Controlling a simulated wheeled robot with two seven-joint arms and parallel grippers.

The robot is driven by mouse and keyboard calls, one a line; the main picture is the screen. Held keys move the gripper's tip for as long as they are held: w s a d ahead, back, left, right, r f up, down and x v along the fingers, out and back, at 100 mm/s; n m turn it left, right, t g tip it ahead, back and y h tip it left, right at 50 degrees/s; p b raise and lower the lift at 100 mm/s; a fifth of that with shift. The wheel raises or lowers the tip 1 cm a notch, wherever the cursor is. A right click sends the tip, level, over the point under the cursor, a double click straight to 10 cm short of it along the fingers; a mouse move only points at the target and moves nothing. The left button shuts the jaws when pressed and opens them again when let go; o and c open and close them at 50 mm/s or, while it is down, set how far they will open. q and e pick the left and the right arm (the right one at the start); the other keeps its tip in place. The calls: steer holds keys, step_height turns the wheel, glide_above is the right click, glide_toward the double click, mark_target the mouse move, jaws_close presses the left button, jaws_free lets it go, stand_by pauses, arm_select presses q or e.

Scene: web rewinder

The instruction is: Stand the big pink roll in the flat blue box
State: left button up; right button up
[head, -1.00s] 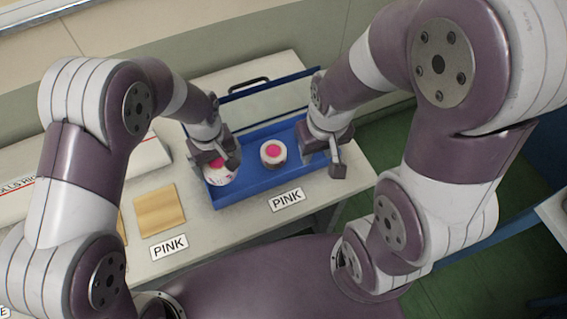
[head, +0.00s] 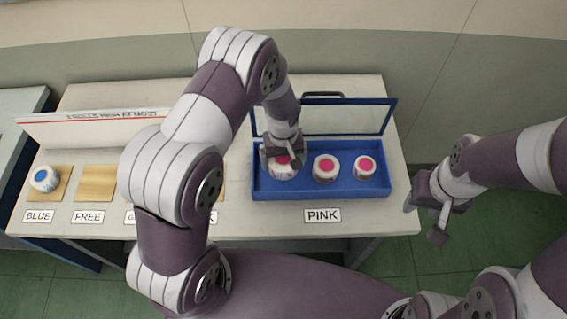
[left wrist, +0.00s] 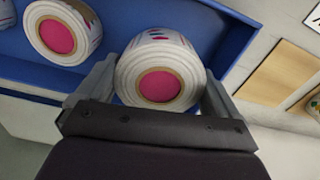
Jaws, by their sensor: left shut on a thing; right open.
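The flat blue box (head: 345,188) lies on the table with its clear lid raised at the back. My left gripper (head: 284,159) is shut on a white roll with a pink core (head: 283,174), the big pink roll, at the box's left end. The roll is upright, core facing up. In the left wrist view the roll (left wrist: 160,82) sits between both fingers, over the box's blue floor; whether its base touches the floor is hidden. Two more pink-core rolls, one in the middle (head: 326,168) and one at the right (head: 365,168), stand in the box. My right gripper (head: 424,222) is open and empty, right of the table.
A PINK label (head: 322,215) lies before the box. Left along the table are wooden pads, one labelled FREE (head: 96,183) and empty, one holding a blue-core roll (head: 45,179). A long white sign (head: 90,128) stands behind them. My left arm hides some pads.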

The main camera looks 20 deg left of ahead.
mark_target(282, 167)
arm_select(q)
steer(key=f, duration=0.3)
steer(key=shift+a+f+p, duration=0.25)
steer(key=shift+f+p, duration=0.1)
steer(key=shift+p, duration=0.05)
steer(key=shift+w+f, duration=0.15)
steer(key=shift+f, duration=0.15)
steer(key=shift+f, duration=0.1)
